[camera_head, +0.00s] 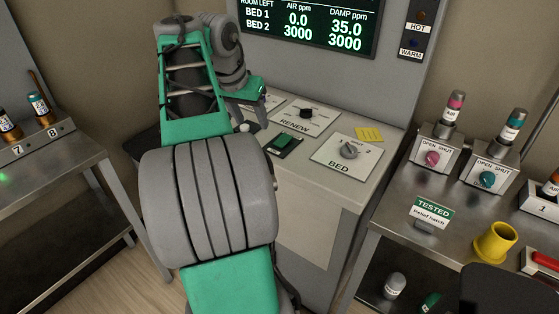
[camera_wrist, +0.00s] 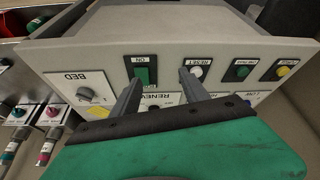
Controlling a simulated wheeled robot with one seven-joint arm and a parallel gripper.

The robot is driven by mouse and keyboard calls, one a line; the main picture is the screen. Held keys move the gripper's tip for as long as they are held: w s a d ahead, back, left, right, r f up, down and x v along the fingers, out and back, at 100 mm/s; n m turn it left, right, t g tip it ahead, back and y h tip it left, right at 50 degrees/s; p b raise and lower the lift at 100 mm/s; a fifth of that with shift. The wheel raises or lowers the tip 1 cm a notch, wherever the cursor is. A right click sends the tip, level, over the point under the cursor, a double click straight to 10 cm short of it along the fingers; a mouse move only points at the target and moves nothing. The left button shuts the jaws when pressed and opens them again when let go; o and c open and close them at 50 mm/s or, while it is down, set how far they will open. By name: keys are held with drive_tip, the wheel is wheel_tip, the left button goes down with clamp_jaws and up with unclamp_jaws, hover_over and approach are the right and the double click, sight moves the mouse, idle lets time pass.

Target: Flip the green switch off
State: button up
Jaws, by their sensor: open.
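The green switch (camera_head: 284,144) is a green rocker on a dark plate on the sloped console top, between the RENEW and BED dials. In the wrist view the green switch (camera_wrist: 142,74) shows upside down beside an ON label. My gripper (camera_wrist: 160,78) is open and empty, its two grey fingers apart. The left fingertip overlaps the lower edge of the switch in the picture; I cannot tell whether it touches. The right fingertip is near a white RESET button (camera_wrist: 196,73).
The BED dial (camera_head: 349,149) and a yellow note (camera_head: 369,134) are right of the switch. The RENEW dial (camera_head: 306,113) is behind it. A display (camera_head: 310,22) stands above the console. A steel bench with a yellow cup (camera_head: 494,242) is at the right.

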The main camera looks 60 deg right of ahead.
sight(283, 140)
drive_tip(key=s+d+m, duration=0.1)
drive_tip(key=s+d+f, duration=0.1)
drive_tip(key=s+d, duration=0.1)
drive_tip(key=s+d+m+b, duration=0.1)
drive_tip(key=shift+s+d+f+m+g, duration=0.15)
drive_tip(key=shift+s+f+m+g, duration=0.15)
drive_tip(key=shift+f, duration=0.1)
drive_tip(key=b+x, duration=0.3)
drive_tip(key=x, duration=0.4)
drive_tip(key=shift+b, duration=0.4)
clamp_jaws()
drive_tip(key=shift+r, duration=0.1)
